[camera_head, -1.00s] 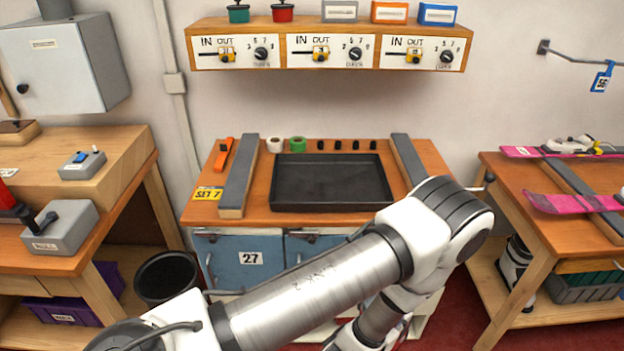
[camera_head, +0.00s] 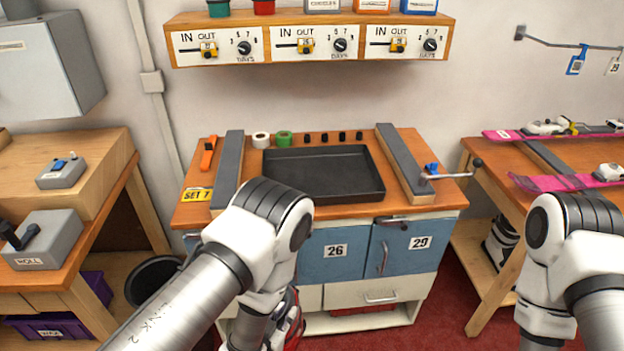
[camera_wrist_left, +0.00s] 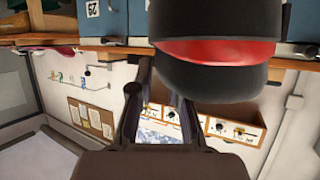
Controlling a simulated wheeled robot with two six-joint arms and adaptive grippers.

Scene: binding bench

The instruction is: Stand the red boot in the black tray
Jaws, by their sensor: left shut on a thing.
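The black tray (camera_head: 322,172) lies flat and empty on the wooden bench top, in the middle of the head view. My left gripper (camera_wrist_left: 160,105) is shut on the red boot (camera_wrist_left: 215,50); in the wrist view the boot is large and dark with a red band. In the head view a red part of the boot (camera_head: 294,335) shows low beside my left wrist, in front of the bench cabinet and below the tray. My left arm hides most of the boot and gripper there. My right arm is at the right, its gripper out of view.
Grey padded rails (camera_head: 229,165) and (camera_head: 403,163) flank the tray. White tape (camera_head: 261,139) and green tape (camera_head: 284,138) sit behind it. A metal lever (camera_head: 448,175) is at the bench's right corner. A dial shelf (camera_head: 310,40) hangs above.

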